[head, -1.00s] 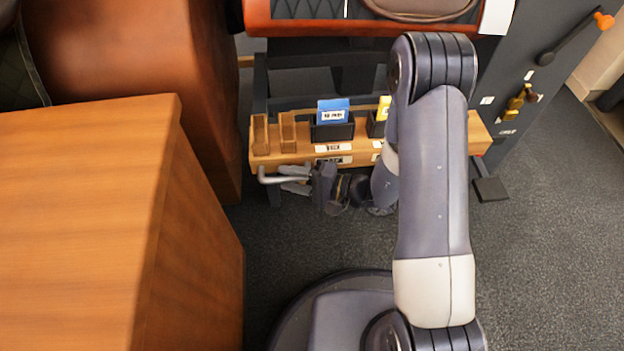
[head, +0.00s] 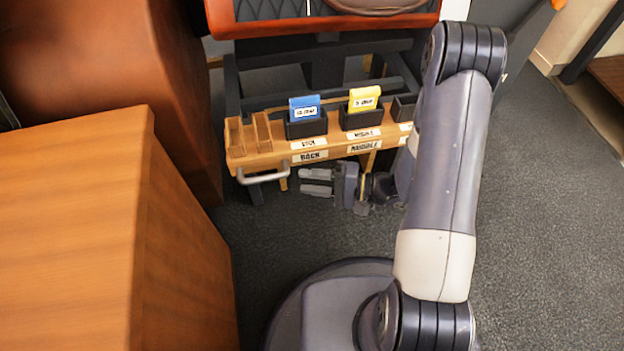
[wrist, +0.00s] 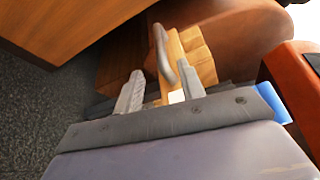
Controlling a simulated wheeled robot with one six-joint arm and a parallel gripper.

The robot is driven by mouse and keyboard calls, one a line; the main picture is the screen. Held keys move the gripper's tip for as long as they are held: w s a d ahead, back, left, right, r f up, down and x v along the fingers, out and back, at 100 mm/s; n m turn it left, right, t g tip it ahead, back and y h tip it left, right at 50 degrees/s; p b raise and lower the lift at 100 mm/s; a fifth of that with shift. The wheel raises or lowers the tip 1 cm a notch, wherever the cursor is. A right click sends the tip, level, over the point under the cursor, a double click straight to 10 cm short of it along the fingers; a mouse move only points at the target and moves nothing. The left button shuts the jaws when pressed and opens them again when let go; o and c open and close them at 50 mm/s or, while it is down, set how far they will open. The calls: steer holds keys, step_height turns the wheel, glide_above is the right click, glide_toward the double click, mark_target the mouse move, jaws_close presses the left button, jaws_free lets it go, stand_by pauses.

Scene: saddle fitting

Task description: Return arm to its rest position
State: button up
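My gripper (head: 302,181) is low in front of the wooden shelf (head: 240,157), just right of its metal bar handle (head: 263,178). Its two grey fingers point left and stand apart with nothing between them. In the wrist view the open gripper (wrist: 160,90) shows the handle (wrist: 160,45) beyond its fingertips, apart from them. My arm is bent, with its upper link rising in front of the shelf's right part and hiding some of it.
On the shelf stand empty wooden slots (head: 249,135), a blue card (head: 304,108) and a yellow card (head: 364,99) in dark holders. A wooden cabinet (head: 70,240) blocks the left. A brown leather block (head: 110,70) stands behind it. Carpet at right is clear.

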mark_target(267, 176)
steer(key=shift+a, duration=0.1)
stand_by(0.3)
steer(key=a, duration=0.3)
steer(key=w+a+b, duration=0.1)
steer(key=a, duration=0.3)
steer(key=a+f+b, duration=0.1)
steer(key=a, duration=0.2)
steer(key=shift+w+a, duration=0.25)
steer(key=shift+w, duration=0.05)
steer(key=shift+w+r, duration=0.15)
steer(key=shift+w+a, duration=0.1)
steer(key=shift+w, duration=0.2)
steer(key=shift+s, duration=0.1)
